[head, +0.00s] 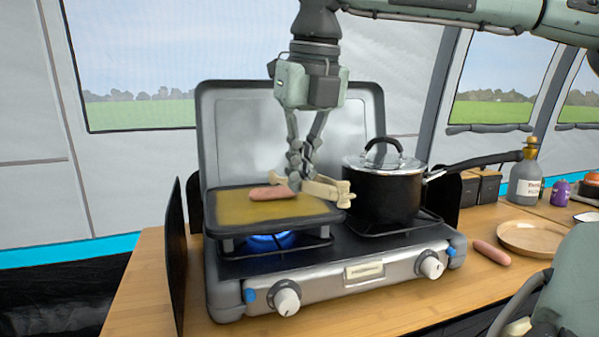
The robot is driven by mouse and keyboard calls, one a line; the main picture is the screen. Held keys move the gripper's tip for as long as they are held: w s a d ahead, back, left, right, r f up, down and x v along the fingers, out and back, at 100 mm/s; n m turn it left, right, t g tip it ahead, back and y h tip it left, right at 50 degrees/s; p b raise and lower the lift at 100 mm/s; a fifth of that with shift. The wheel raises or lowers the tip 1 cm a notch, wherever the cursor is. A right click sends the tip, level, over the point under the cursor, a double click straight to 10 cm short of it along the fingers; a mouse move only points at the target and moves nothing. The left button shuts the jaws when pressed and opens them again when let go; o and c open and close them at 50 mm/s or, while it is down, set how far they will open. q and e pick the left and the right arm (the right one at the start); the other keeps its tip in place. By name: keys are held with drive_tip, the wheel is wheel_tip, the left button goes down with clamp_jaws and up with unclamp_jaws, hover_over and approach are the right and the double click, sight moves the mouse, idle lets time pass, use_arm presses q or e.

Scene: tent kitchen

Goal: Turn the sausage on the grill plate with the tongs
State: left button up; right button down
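The pink sausage (270,193) lies on the yellowish top of the grill plate (235,211), over the left burner. My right gripper (301,178) points down from above at the plate's right side, just right of the sausage. Its fingers come together on the pale wooden tongs (325,193), which extend to the right toward the pot. The tongs are apart from the sausage in this view, though their near end is partly hidden by the fingers. Whether they touch the plate is unclear. My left gripper cannot be made out.
A blue flame (270,241) burns under the plate. A black pot (383,190) with a glass lid stands close right, its handle reaching right. The stove lid (222,125) rises behind. Another sausage (491,252) lies on the counter beside a wooden plate (530,236). A bottle (525,185) stands behind.

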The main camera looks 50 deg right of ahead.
drive_tip(key=shift+s+a, duration=0.1)
drive_tip(key=shift+s, duration=0.15)
idle(0.4)
drive_tip(key=shift+w+p+v, duration=0.2)
drive_tip(key=shift+p+v, duration=0.5)
drive_tip(key=shift+v, duration=0.5)
drive_tip(key=shift+w+v, duration=0.2)
drive_tip(key=shift+v, duration=0.95)
drive_tip(key=shift+w+v, duration=0.25)
drive_tip(key=shift+v, duration=0.95)
